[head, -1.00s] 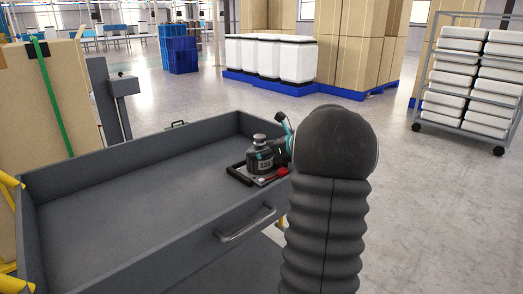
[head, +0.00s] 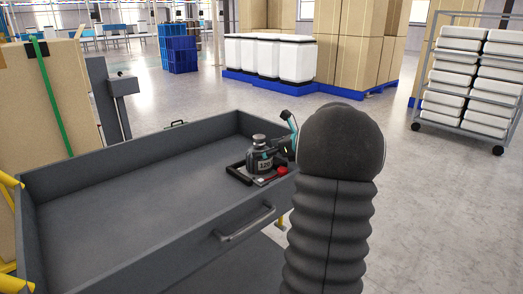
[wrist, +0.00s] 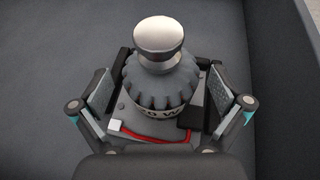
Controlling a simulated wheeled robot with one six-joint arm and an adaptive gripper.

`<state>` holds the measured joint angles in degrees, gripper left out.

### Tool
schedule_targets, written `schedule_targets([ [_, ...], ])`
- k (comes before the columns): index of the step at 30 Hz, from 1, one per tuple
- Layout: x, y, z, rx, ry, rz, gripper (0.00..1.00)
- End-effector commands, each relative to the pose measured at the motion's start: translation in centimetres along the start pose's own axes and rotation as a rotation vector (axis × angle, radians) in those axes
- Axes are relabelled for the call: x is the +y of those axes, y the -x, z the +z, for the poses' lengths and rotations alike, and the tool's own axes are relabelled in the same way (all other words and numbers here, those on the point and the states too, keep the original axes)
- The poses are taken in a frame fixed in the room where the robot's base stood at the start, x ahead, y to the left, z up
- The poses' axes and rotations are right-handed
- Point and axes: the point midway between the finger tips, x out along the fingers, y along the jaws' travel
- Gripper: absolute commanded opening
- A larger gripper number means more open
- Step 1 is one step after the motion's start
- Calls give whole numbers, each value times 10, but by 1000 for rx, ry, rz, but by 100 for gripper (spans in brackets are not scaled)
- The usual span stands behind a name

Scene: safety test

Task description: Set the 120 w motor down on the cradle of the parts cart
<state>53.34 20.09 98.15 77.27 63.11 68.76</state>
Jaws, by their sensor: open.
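The 120 W motor (head: 261,159) is dark grey with a silver knob on top and a "120" marking. It stands upright on the cradle (head: 238,175), a small dark tray with a red part, at the right end of the parts cart (head: 110,200). In the wrist view the motor (wrist: 160,80) fills the middle, with the cradle (wrist: 120,120) under and around it. My gripper (wrist: 160,112) has its two fingers spread, one on each side of the motor, with visible gaps. In the head view my arm hides most of the gripper.
The cart's raised walls and front handle (head: 245,224) border the tray. The cart's left and middle floor is bare. A large box (head: 55,100) stands to the left. White containers (head: 270,58) on a blue pallet and a wheeled rack (head: 465,80) stand farther back.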

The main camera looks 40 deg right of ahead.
Motion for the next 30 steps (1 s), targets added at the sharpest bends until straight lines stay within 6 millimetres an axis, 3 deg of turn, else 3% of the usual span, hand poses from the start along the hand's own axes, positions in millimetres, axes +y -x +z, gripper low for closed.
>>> schedule_targets([
  [9,-1,64,2,-3,2,-4,100],
  [15,-1,90,2,-4,1,-3,100],
  [23,0,100,3,-3,2,-1,100],
  [30,0,105,15,-3,2,-1,100],
])
